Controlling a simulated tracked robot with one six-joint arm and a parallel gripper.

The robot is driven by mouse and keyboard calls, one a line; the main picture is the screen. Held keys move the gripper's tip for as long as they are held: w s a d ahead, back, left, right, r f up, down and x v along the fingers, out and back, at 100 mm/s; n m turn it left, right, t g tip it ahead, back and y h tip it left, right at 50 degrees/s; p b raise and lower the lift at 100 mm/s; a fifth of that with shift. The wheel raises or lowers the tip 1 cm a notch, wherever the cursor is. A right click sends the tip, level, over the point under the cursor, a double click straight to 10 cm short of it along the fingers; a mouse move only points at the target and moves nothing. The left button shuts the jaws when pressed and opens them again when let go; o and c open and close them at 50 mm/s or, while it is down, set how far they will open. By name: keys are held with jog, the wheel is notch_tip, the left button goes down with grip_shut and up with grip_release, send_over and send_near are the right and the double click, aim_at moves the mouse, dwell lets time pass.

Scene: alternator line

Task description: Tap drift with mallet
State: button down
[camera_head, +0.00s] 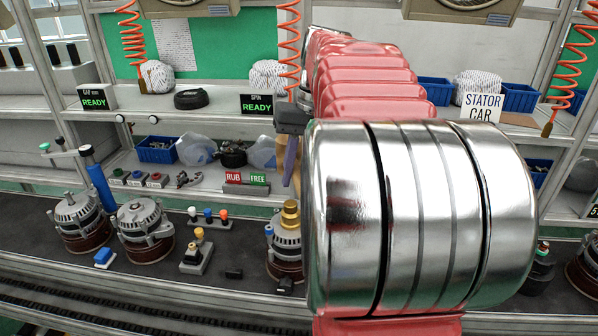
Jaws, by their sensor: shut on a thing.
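A stepped brass-coloured piece, which looks like the drift (290,214), stands upright on top of an alternator (287,242) in the middle of the bench. My arm's large silver joint hides that alternator's right side. A dark grey block, which looks like the mallet (291,120) head, shows just left of my arm, above the brass piece in the picture and apart from it. A narrow tan and purple piece hangs below the block, and I cannot tell what it is. My gripper (290,164) is mostly hidden by my arm and is shut on the mallet.
Two alternators (146,229) (80,219) stand on the dark belt at left. A RUB/FREE sign (246,182) stands on the shelf behind. Orange coiled hoses (289,40) hang above.

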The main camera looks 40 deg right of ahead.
jog(key=shift+s, duration=0.1)
jog(key=shift+x, duration=0.95)
jog(key=shift+s+d, duration=0.1)
jog(key=shift+d, duration=0.05)
jog(key=s+d+x, duration=0.1)
jog(key=x, duration=0.7)
jog(key=shift+w+a+v, duration=0.15)
jog(key=shift+v, duration=1.2)
jog(key=shift+w+a+v, duration=0.15)
jog(key=shift+v, duration=1.15)
jog(key=shift+w+a+v, duration=0.2)
jog(key=shift+v, duration=1.15)
jog(key=shift+r, duration=0.15)
jog(key=shift+w, duration=0.1)
